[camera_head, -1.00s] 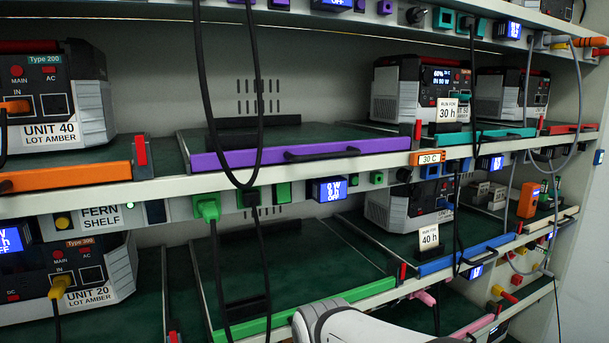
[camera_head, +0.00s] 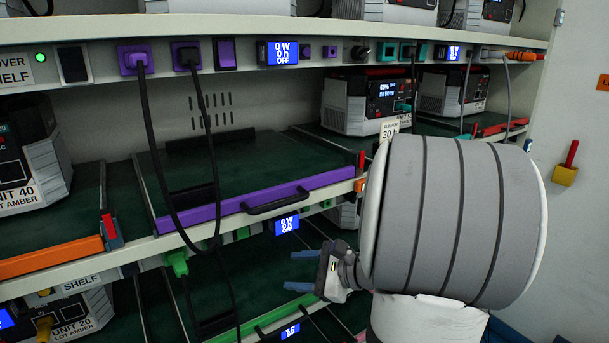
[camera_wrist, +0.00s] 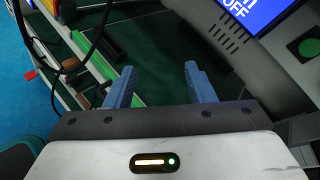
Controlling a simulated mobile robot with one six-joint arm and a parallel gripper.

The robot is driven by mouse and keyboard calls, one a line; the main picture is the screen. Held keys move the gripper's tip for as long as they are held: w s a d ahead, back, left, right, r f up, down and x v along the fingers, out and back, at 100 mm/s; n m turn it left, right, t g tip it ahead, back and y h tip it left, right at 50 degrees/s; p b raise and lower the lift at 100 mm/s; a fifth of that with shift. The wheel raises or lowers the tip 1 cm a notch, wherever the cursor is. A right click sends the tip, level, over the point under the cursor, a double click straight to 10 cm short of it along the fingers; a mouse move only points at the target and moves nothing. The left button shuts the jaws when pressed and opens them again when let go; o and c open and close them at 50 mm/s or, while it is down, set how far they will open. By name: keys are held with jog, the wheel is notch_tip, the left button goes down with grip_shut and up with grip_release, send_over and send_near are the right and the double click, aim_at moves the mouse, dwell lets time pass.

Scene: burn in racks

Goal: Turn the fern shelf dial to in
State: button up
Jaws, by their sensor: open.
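The fern shelf strip carries a label of which only "SHELF" (camera_head: 82,284) shows in the head view. Its lit display (camera_head: 285,224) reads OFF; a display reading OFF (camera_wrist: 243,8) also shows at the top of the wrist view. I cannot make out the fern shelf dial in either current view; my arm covers the strip's right part in the head view. My gripper (camera_head: 300,271) is open and empty, in front of the shelf below the display. Its two blue fingers (camera_wrist: 158,75) are apart in the wrist view, with nothing between them.
A purple-edged tray (camera_head: 265,203) with a black handle sits above the fern strip. A black cable hangs from a purple plug (camera_head: 135,60) across it. A green-edged tray (camera_head: 265,323) lies below. A green button (camera_wrist: 308,47) is at the wrist view's right.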

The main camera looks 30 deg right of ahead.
jog(key=d+r+m+t+h+p, duration=0.3)
jog(key=d+r+m+t+h, duration=0.25)
jog(key=d, duration=0.65)
jog(key=m+t+h+p, duration=0.1)
jog(key=m+h+p, duration=0.15)
jog(key=m, duration=0.25)
send_near(355, 198)
jog(key=w, duration=0.5)
jog(key=w+p, duration=0.1)
jog(key=w, duration=0.3)
jog(key=shift+a+f, duration=0.1)
jog(key=shift+f, duration=0.1)
jog(key=c, duration=1)
jog(key=shift+o, duration=0.2)
